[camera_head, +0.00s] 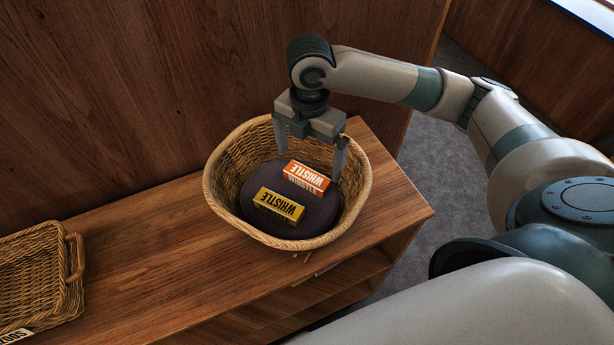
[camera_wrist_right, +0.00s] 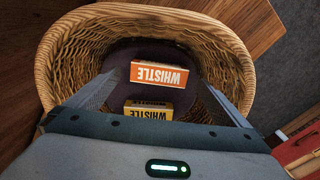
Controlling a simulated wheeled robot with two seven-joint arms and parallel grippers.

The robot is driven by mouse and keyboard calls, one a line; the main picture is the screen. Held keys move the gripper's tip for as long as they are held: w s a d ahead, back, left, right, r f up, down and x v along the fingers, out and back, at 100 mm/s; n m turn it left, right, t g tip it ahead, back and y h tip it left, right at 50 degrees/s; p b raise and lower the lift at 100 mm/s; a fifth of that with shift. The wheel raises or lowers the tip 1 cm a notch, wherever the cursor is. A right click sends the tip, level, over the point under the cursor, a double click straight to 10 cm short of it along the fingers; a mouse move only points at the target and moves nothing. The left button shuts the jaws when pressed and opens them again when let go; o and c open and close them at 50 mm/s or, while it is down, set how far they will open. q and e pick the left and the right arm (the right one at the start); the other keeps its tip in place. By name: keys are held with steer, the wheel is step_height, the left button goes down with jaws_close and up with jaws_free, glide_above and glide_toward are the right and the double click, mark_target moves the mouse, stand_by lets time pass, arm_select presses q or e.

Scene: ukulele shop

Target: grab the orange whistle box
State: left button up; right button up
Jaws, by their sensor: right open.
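The orange whistle box (camera_head: 306,178) lies on a dark round pad (camera_head: 262,181) inside a round wicker basket (camera_head: 213,187). It also shows in the right wrist view (camera_wrist_right: 158,75), between the finger lines and beyond the yellow box. A yellow whistle box (camera_head: 279,205) lies beside it, nearer the front; it shows in the right wrist view too (camera_wrist_right: 148,110). My right gripper (camera_head: 311,165) points down over the basket, its fingers spread wide on either side of the orange box's area. It holds nothing. My left gripper is not in view.
The basket stands on a wooden shelf unit (camera_head: 150,250) near its right end. A rectangular wicker basket (camera_head: 35,270) stands at the left. A wooden panel (camera_head: 150,90) rises behind. The basket's rim surrounds the boxes closely.

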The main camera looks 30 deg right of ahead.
mark_target(307, 175)
steer(key=shift+s+a+f+p, duration=0.2)
steer(key=shift+f+p, duration=0.2)
steer(key=shift+f, duration=0.2)
step_height(307, 175, down, 2)
steer(key=shift+a+f+p, duration=0.15)
steer(key=shift+p, duration=0.25)
steer(key=shift+f, duration=0.75)
steer(key=shift+c, duration=0.3)
steer(key=c, duration=0.9)
